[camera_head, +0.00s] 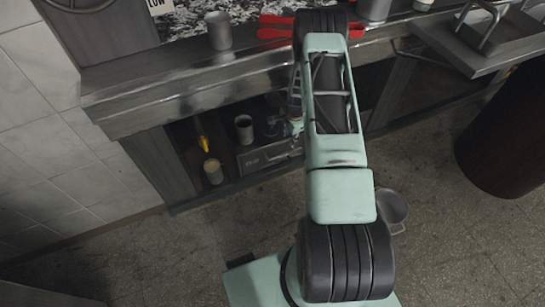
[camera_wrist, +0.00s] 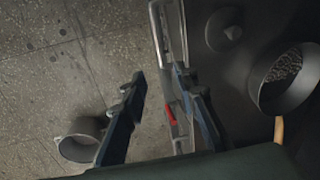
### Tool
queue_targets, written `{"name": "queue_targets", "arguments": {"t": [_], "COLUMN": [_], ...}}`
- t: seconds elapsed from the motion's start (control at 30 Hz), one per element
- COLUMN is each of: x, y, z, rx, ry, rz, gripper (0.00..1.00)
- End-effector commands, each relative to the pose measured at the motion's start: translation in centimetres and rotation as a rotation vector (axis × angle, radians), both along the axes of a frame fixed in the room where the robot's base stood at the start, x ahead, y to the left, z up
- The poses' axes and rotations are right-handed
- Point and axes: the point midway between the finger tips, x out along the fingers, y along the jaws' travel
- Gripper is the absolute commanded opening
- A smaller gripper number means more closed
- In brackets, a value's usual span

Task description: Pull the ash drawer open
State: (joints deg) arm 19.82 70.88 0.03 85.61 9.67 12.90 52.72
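The ash drawer (camera_head: 262,158) is a low grey metal front with a small faint label, under the counter in the head view. In the wrist view a light metal strip with a red mark, seemingly the drawer front (camera_wrist: 166,30), runs down beside the right finger. My gripper (camera_wrist: 160,76) is open, its two dark blue fingers apart, with part of the strip between them. I cannot tell whether either finger touches it. In the head view my gripper (camera_head: 295,126) is at the drawer's right end, and my arm hides the area to its right.
A metal pot (camera_head: 391,206) sits on the floor at right. The counter edge (camera_head: 150,105) overhangs the shelf.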

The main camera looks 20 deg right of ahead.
Motion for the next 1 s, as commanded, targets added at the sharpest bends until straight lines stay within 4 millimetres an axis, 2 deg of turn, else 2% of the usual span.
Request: {"name": "queue_targets", "arguments": {"t": [0.03, 0.17, 0.37, 0.7, 0.83, 1.0], "x": [-0.1, -0.1, 0.2, 1.4, 1.7, 1.8], "y": [0.4, 1.2, 1.4, 1.4, 1.4, 1.4], "z": [-1.7, -3.2, -5.7, -11.7, -13.0, -13.6], "rx": [0.021, 0.053, 0.057, 0.054, 0.055, 0.054], "ry": [0.002, 0.003, 0.005, 0.002, 0.004, 0.002], "rz": [-0.038, -0.092, -0.097, -0.095, -0.095, -0.095], "gripper": [0.27, 0.27, 0.27, 0.27, 0.27, 0.27]}}
